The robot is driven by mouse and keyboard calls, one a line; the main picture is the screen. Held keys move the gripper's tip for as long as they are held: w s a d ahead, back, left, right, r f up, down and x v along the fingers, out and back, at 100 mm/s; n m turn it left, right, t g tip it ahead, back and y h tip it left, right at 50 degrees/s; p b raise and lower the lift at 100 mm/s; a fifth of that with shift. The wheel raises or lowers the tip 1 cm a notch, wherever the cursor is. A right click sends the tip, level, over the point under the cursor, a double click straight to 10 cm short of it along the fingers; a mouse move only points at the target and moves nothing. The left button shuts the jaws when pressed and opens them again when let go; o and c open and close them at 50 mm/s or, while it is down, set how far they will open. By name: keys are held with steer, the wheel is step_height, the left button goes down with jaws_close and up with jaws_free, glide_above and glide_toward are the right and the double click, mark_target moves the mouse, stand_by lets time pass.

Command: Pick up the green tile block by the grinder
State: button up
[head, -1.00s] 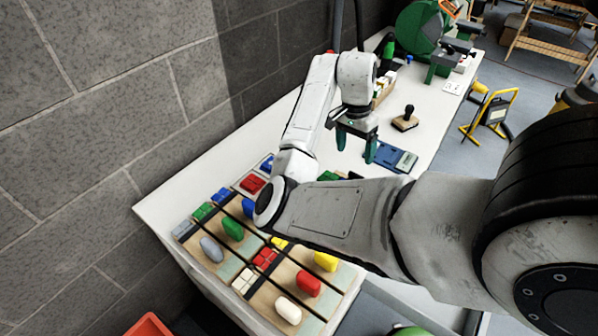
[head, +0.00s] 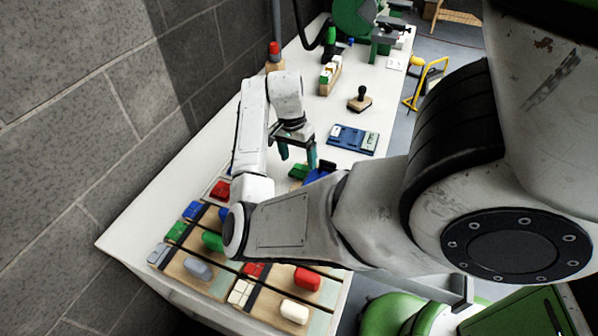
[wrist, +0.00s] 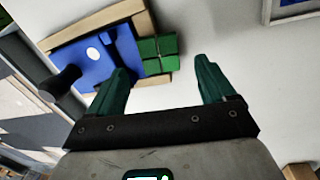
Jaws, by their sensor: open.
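A green tile block (head: 299,171) of four-part squares lies on the bench, partly hidden behind my arm in the head view. In the wrist view the green block (wrist: 158,55) lies against the edge of a wood-framed blue piece (wrist: 85,58) with a dark knob. My gripper (head: 297,160) is open and empty, fingers pointing down just above the green block's area. In the wrist view my gripper (wrist: 163,68) has its teal fingers spread, the block nearer the left finger, which overlaps the blue piece. A green machine (head: 353,16), possibly the grinder, stands at the far end.
A tray of coloured tiles (head: 222,284) fills the near bench end. A blue tray (head: 352,140), a stamp (head: 360,99) and a wooden rack of blocks (head: 329,75) stand beyond my gripper. A grey wall runs along the left. White bench is clear between them.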

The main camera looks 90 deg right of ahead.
mark_target(299, 170)
steer(key=shift+s+a+f, duration=0.1)
steer(key=shift+a+f, duration=0.05)
steer(key=shift+f, duration=0.8)
steer(key=shift+s+a+f, duration=0.1)
steer(key=shift+a+f, duration=0.05)
steer(key=shift+f, duration=0.75)
steer(key=shift+c, duration=0.4)
steer(key=c, duration=1.1)
steer(key=shift+w+r, duration=0.1)
